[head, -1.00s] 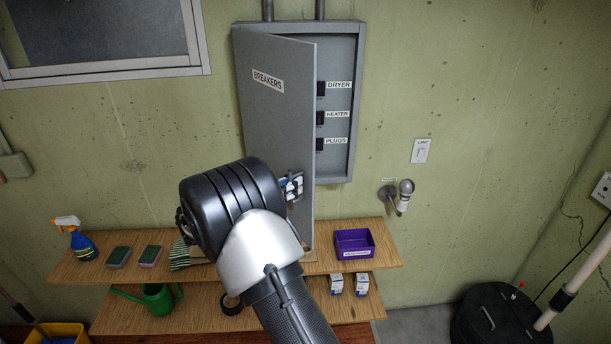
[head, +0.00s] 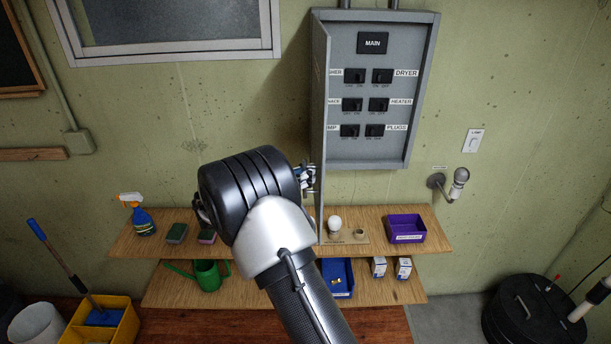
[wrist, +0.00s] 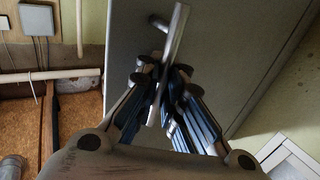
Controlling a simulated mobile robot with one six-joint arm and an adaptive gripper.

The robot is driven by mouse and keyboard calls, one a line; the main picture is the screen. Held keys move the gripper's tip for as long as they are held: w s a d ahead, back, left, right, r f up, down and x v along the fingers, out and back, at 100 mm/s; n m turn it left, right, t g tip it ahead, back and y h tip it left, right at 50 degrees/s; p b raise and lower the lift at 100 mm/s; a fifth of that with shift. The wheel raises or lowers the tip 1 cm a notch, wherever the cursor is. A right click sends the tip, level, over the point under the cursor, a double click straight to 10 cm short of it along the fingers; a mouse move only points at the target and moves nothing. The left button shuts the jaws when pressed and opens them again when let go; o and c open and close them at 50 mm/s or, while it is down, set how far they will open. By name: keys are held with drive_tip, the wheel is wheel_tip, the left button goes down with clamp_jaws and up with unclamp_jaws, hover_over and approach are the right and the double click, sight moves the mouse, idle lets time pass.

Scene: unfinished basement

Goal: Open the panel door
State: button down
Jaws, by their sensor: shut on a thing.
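The grey breaker panel (head: 372,130) is on the wall, with its MAIN switch and rows of labelled switches in view. Its door (head: 320,120) stands swung out to the left, seen nearly edge-on in the head view. In the wrist view the door's grey face (wrist: 225,60) fills the middle. My gripper (head: 308,178) is at the door's free edge, partly hidden behind my wrist. In the wrist view my gripper (wrist: 160,100) has its fingers closed on the metal door handle (wrist: 172,55).
A wooden shelf (head: 436,238) below the panel holds a spray bottle (head: 142,220), sponges, a light bulb (head: 335,224) and a purple bin (head: 405,228). A wall lamp fitting (head: 447,185) is right of the panel. A window (head: 170,30) is at upper left.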

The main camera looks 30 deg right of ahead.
drive_tip(key=shift+s+f, duration=0.15)
drive_tip(key=c, duration=1.8)
unclamp_jaws()
drive_tip(key=shift+s+a, duration=0.1)
drive_tip(key=shift+a, duration=0.05)
drive_tip(key=shift+o, duration=0.5)
drive_tip(key=shift+r, duration=0.2)
drive_tip(key=a, duration=1.2)
drive_tip(key=shift+s, duration=0.25)
drive_tip(key=shift+d, duration=0.1)
